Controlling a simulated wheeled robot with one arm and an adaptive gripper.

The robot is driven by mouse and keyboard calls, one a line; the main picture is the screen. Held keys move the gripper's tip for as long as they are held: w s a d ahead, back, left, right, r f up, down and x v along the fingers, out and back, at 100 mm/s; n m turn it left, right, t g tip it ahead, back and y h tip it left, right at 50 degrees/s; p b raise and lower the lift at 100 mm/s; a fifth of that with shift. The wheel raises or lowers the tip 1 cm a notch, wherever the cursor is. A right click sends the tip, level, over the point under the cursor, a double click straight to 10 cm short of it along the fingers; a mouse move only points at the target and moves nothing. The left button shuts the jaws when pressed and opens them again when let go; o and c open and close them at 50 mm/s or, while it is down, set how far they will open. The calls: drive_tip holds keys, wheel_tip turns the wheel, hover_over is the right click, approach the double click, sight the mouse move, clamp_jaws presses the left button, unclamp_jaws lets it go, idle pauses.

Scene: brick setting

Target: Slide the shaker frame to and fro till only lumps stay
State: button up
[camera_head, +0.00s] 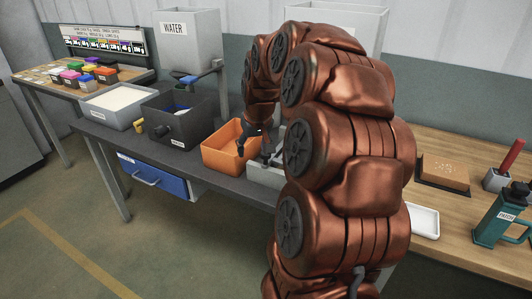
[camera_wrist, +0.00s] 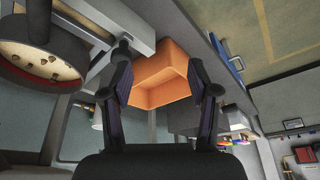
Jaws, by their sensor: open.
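A round, dark-rimmed sieve (camera_wrist: 45,55) is at the upper left of the wrist view. Pale material and several brown lumps show inside it. Beside it runs a grey frame or rail (camera_wrist: 108,32) with a dark knob (camera_wrist: 122,46) near its end, close to my left-hand fingertip in that view. I cannot tell for sure that this is the shaker frame. My gripper (camera_wrist: 160,82) is open, with nothing between its fingers. In the head view my gripper (camera_head: 255,147) is over the bench by the orange bin (camera_head: 218,158); my arm hides the sieve there.
A grey box (camera_head: 262,176) stands right of the orange bin.

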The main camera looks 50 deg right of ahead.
drive_tip(key=d+m, duration=0.1)
drive_tip(key=d, duration=0.6)
drive_tip(key=shift+h, duration=0.3)
drive_tip(key=shift+w+p+x, duration=0.1)
drive_tip(key=shift+p+x, duration=0.3)
drive_tip(key=shift+x, duration=1.6)
drive_tip(key=shift+w+p+x, duration=0.15)
drive_tip(key=shift+p+x, duration=0.25)
drive_tip(key=shift+x, duration=1.55)
drive_tip(key=shift+c, duration=0.3)
clamp_jaws()
